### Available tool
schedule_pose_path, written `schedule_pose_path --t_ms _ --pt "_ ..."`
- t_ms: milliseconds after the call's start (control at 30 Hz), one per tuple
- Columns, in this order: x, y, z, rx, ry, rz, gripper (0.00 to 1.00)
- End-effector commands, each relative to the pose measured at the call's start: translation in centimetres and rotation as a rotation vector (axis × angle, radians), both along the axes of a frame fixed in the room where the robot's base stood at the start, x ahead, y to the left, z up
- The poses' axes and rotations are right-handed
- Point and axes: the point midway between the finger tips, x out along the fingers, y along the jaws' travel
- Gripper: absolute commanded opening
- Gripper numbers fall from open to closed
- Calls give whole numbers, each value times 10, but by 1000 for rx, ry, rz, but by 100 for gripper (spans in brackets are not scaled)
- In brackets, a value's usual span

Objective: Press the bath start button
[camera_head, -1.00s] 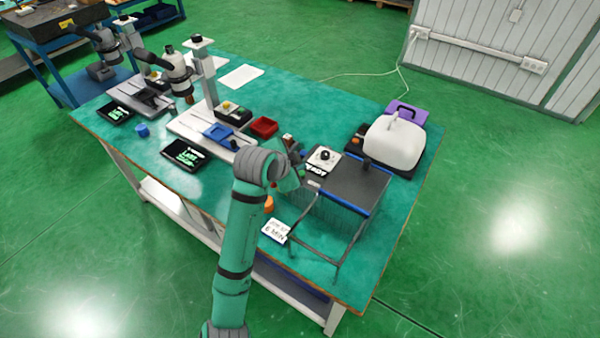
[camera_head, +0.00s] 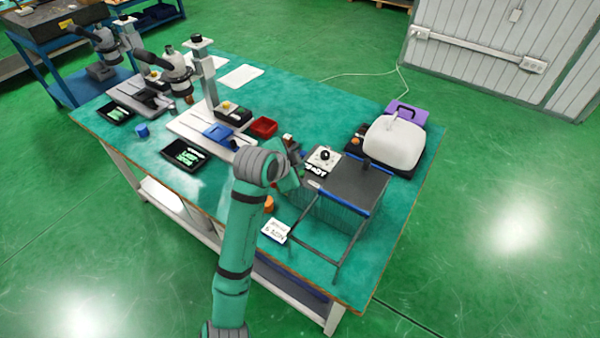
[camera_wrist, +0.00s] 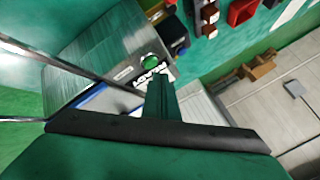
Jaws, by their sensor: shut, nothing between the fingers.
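The bath (camera_head: 340,208) is a box with a dark top and blue rim near the right end of the bench. Its panel (camera_head: 327,158) carries a black knob (camera_head: 324,154). In the head view my arm largely hides the fingertips.
A thin metal frame (camera_head: 312,256) stands out in front of the bath. A white rounded device (camera_head: 394,143) stands behind it, and a red tray (camera_head: 264,127) and an orange round piece (camera_head: 269,204) are near my arm. A white card (camera_head: 276,231) lies at the front edge.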

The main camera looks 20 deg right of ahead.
Motion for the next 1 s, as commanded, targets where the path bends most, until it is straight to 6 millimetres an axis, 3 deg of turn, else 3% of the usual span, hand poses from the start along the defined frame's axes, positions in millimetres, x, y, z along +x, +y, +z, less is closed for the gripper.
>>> schedule_pose_path --t_ms 1000 --pt "1 0 -11 0 0 0 0"
